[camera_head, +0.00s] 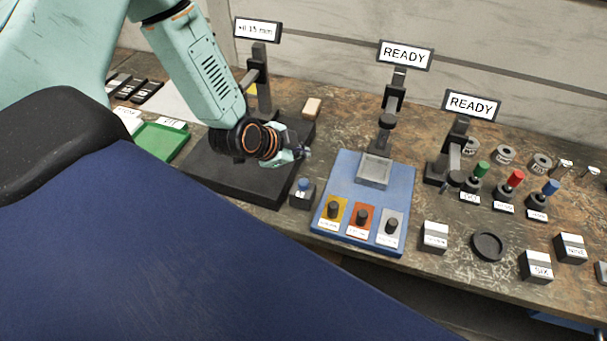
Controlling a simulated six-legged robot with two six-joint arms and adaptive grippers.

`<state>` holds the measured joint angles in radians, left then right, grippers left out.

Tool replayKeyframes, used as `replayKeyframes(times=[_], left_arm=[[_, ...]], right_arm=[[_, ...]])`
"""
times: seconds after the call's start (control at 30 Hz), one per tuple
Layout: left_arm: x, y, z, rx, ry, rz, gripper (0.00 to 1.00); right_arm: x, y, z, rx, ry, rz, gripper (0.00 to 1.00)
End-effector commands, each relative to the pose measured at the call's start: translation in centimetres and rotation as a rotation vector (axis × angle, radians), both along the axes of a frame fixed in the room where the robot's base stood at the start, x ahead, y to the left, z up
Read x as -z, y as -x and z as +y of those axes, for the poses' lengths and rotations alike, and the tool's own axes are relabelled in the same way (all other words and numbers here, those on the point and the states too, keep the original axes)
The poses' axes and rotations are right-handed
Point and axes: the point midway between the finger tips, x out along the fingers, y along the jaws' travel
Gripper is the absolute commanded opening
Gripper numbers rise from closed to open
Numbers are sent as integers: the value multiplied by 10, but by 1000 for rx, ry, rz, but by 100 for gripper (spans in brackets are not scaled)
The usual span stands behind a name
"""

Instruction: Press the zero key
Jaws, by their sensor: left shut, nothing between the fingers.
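A display (257,30) above a black post (262,92) shows what looks like +0.15 mm. The post stands on a wide black base plate (215,180). A small grey box with a blue button (303,185) stands at the plate's front right corner. It may be the zero key, but I can read no label on it. My left gripper (304,153) is shut and empty, above the right part of the plate. In the picture it is just above the blue button and apart from it. My arm hides part of the plate and post. My right gripper is out of view.
A blue panel (340,240) with yellow, red and grey knob stations lies right of the button. Two posts with READY displays (405,56) (471,104) stand behind. Labelled blocks and coloured-handled tools fill the right. A green tray (160,141) lies at left.

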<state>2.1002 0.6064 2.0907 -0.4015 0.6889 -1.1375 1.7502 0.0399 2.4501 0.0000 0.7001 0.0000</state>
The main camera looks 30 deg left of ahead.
Motion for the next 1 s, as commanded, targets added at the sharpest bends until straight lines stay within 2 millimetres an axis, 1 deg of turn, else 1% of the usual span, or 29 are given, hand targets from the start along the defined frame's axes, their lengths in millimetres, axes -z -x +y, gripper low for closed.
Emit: replayKeyframes(times=[0.2, 0.63, 0.77, 1.0], left_arm=[[-3, -5, 3, 52, -50, -24, 0], [0, -4, 3, 51, -49, -24, 0], [6, -4, 2, 50, -48, -24, 0], [26, -4, 2, 50, -47, -23, 0]], right_arm=[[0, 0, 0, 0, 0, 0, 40], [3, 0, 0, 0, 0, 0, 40], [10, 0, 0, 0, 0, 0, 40], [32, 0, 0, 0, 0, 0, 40]])
